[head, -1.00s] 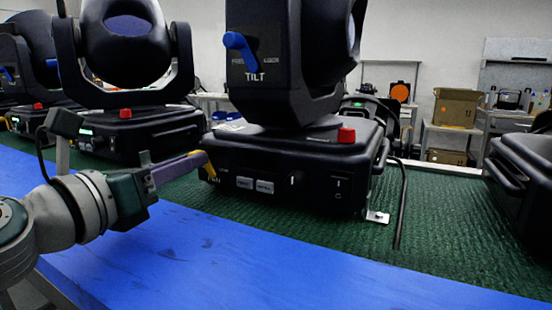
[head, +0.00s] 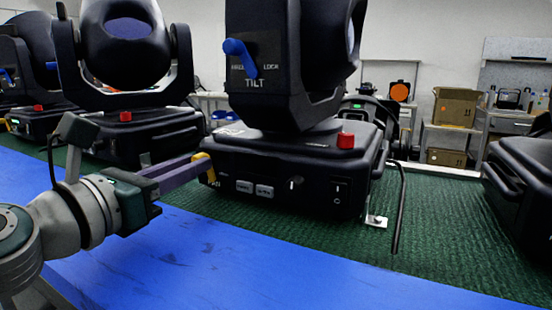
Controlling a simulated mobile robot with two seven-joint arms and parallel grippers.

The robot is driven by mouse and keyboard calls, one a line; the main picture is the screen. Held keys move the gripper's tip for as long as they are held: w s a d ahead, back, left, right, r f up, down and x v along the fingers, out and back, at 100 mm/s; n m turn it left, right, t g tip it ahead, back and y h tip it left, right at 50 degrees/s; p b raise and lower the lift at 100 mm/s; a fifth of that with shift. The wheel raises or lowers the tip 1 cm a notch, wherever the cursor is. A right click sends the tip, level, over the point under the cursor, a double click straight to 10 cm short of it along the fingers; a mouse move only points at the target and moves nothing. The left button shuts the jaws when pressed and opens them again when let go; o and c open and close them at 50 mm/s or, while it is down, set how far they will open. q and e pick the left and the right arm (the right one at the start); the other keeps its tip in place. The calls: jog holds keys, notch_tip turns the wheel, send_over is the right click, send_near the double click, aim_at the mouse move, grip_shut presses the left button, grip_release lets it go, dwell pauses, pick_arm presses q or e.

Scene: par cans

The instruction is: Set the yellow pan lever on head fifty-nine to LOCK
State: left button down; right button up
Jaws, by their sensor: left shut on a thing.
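The nearest moving head (head: 285,165) stands on the green mat, a black base with a yoke and lamp body above. I cannot read a number on it. Its yellow pan lever (head: 206,163) is at the base's left front corner, beside a partly hidden PAN label. My left gripper (head: 199,165) comes in from the left, its purple-grey fingers shut on the yellow lever. The fingers hide part of the lever and its markings, so I cannot tell which setting it points at. My right gripper is not in view.
A blue tilt lever (head: 240,57) is on the yoke's side, above my left gripper. A black cable (head: 400,205) hangs right of the base. Other moving heads stand left and far right (head: 525,165). The blue front strip (head: 200,255) is clear.

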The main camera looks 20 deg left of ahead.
pick_arm(q)
jog(key=m, duration=0.2)
jog(key=d+m, duration=0.1)
jog(key=m, duration=0.1)
jog(key=shift+d+r+m+p, duration=0.1)
jog(key=shift+r+m+p, duration=0.05)
jog(key=shift+m+p, duration=0.2)
jog(key=shift+s+d+f+m, duration=0.1)
jog(key=shift+d+m, duration=0.2)
jog(key=shift+m, duration=0.85)
jog(key=shift+d+f+m, duration=0.1)
jog(key=shift+d+m, duration=0.15)
jog(key=shift+m, duration=0.85)
jog(key=c, duration=0.8)
grip_release()
